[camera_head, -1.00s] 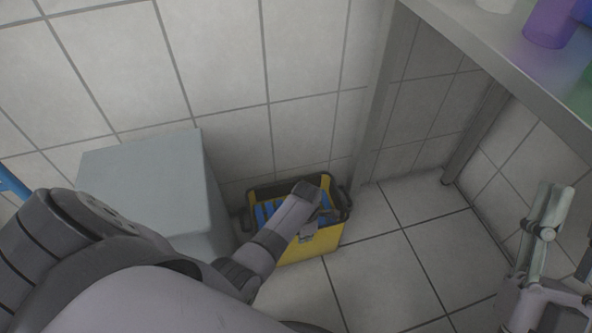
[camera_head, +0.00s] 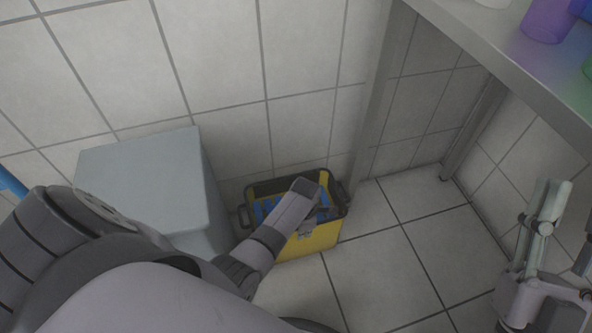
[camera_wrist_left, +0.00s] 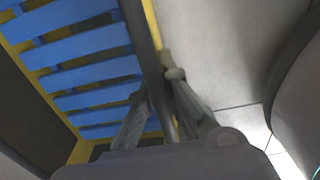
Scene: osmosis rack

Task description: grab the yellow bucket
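The yellow bucket (camera_head: 318,239) stands on the floor against the tiled wall, with a dark rim and handles and blue slats inside. In the left wrist view its blue slats (camera_wrist_left: 85,72) fill the left side. My left gripper (camera_head: 318,208) reaches down over its near right rim. In the left wrist view my left fingers (camera_wrist_left: 160,85) lie on both sides of the dark rim, converge on it and appear closed on it. My right gripper (camera_head: 566,222) is at the right edge, partly cut off, its fingers apart and empty.
A grey box (camera_head: 145,180) stands directly left of the bucket. A metal table (camera_head: 480,45) with a purple cup (camera_head: 547,20) stands at the upper right, its leg (camera_head: 372,120) just right of the bucket. Floor (camera_head: 390,255) right of the bucket is clear.

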